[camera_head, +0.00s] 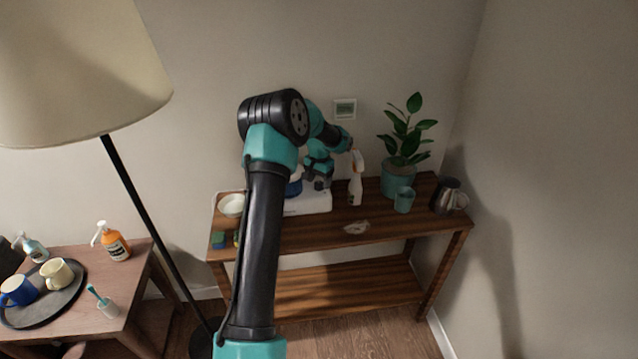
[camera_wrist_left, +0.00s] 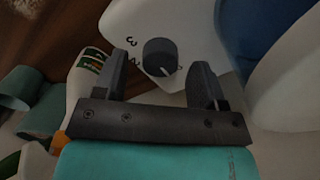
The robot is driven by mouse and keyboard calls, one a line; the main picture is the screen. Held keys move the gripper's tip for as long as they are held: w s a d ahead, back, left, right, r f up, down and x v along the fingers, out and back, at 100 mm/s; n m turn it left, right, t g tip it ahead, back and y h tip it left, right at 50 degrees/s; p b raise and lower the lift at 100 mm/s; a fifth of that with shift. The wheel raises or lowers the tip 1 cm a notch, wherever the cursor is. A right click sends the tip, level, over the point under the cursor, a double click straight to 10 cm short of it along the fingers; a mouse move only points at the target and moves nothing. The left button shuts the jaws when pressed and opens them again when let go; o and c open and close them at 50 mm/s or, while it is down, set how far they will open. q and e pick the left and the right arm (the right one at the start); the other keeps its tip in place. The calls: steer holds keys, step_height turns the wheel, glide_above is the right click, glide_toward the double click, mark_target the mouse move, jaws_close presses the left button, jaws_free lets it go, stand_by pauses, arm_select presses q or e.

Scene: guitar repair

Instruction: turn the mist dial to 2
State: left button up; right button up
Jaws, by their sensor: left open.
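The mist dial (camera_wrist_left: 160,56) is a dark round knob on a white housing, with printed numerals beside it, one a 3. A pale pointer line runs toward the knob's lower edge; which mark it meets is hard to tell. In the left wrist view my left gripper (camera_wrist_left: 160,70) is open, one finger on each side of the dial, with visible gaps. In the head view the gripper (camera_head: 318,183) is over the white base (camera_head: 308,202) of the device on the wooden console. Its blue part (camera_head: 294,187) is half hidden by my arm. My right gripper is not seen.
A white spray bottle (camera_head: 355,188) with an orange head stands just right of the device. Farther right are a potted plant (camera_head: 397,180), a teal mug (camera_head: 404,200) and a metal jug (camera_head: 444,194). A white bowl (camera_head: 231,205) is on the left.

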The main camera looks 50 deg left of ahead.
arm_select(q)
steer(key=shift+f, duration=0.65)
steer(key=c, duration=0.9)
steer(key=shift+c, duration=0.2)
steer(key=shift+m, duration=3)
